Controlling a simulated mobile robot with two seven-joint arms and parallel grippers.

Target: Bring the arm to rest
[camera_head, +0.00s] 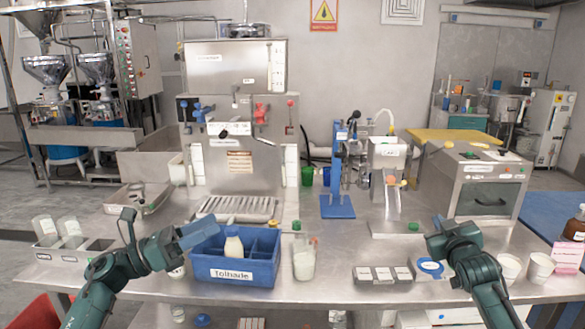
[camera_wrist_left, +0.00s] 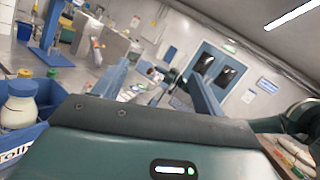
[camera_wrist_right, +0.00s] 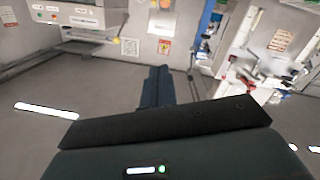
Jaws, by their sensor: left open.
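My left arm comes in from the left. Its gripper (camera_head: 200,233) is over the left part of the blue crate labelled Tolnade (camera_head: 234,272). In the left wrist view its two blue fingers (camera_wrist_left: 157,72) stand apart with nothing held between them. My right gripper (camera_head: 437,240) is above the right part of the steel table, raised and clear of the things there. In the right wrist view its fingers (camera_wrist_right: 158,72) are together, with nothing visible between them. The hands are dark green.
A cream bottle (camera_head: 234,245) stands in the crate, and a glass bottle (camera_head: 304,254) stands beside it. Labelled grey blocks (camera_head: 382,274) and white cups (camera_head: 540,267) are near the front edge. A large steel machine (camera_head: 236,120) stands behind. Open table lies around the centre.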

